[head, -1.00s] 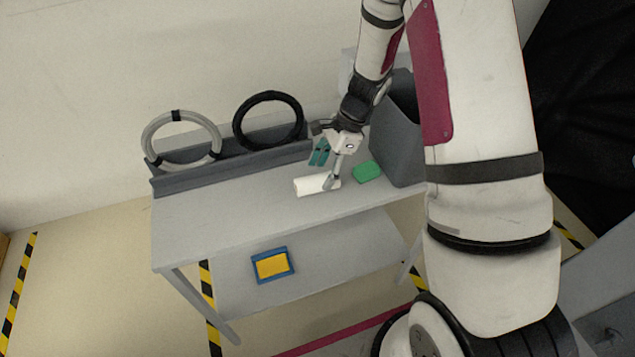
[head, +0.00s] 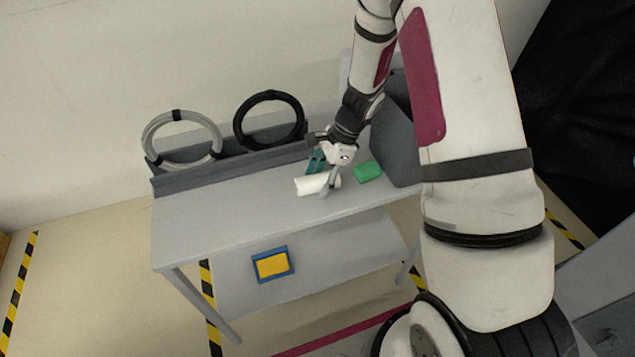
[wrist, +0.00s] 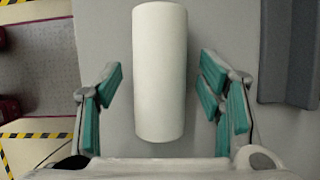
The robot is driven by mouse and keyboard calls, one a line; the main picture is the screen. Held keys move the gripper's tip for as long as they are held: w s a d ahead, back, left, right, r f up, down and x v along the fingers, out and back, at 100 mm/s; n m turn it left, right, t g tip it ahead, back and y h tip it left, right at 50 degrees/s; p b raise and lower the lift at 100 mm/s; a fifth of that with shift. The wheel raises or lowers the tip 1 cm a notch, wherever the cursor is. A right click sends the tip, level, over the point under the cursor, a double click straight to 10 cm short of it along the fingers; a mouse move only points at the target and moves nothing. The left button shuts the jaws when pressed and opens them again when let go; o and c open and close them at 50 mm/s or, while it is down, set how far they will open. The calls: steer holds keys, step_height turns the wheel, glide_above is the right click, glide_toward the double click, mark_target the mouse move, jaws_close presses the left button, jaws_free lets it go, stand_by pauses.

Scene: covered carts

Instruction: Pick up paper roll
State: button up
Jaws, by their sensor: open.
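The white paper roll (head: 311,184) lies on its side on the grey cart top (head: 230,204). In the wrist view the roll (wrist: 160,72) runs lengthwise between the two teal-padded fingers. My gripper (head: 323,172) is low over the roll, with one finger on its far side and one on its near side. In the wrist view my gripper (wrist: 160,100) is open, with a gap on each side of the roll. The fingers partly hide the roll in the head view.
A green block (head: 368,171) lies just right of my gripper, beside a tall dark grey bin (head: 393,140). A grey coil (head: 150,140) and a black coil (head: 240,120) stand in a rack behind. A blue-and-yellow item (head: 272,264) lies on the lower shelf.

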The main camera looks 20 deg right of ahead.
steer(key=c, duration=1.3)
steer(key=shift+c, duration=0.2)
